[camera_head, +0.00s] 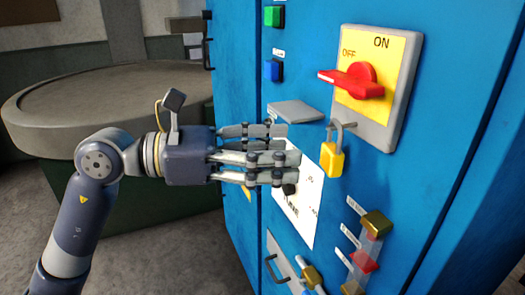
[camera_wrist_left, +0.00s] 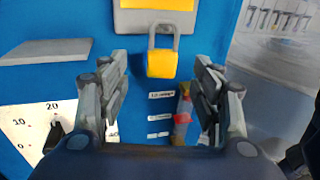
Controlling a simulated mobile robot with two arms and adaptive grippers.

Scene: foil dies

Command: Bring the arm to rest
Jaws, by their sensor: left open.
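My left gripper (camera_head: 288,168) reaches in from the left in the head view, in front of the blue cabinet (camera_head: 235,110). In the left wrist view its two fingers (camera_wrist_left: 163,95) stand apart with nothing between them. A yellow padlock (camera_head: 332,160) hangs below the red rotary switch (camera_head: 360,82), to the right of the fingertips. In the left wrist view the padlock (camera_wrist_left: 162,65) shows beyond and between the fingers, its shackle up at the grey switch plate. The red handle points left toward OFF. My right gripper is in neither view.
A small grey shelf (camera_head: 295,111) juts from the cabinet just above my fingers. A white dial panel (camera_head: 305,200) is behind them. A round grey table (camera_head: 110,100) stands at the left.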

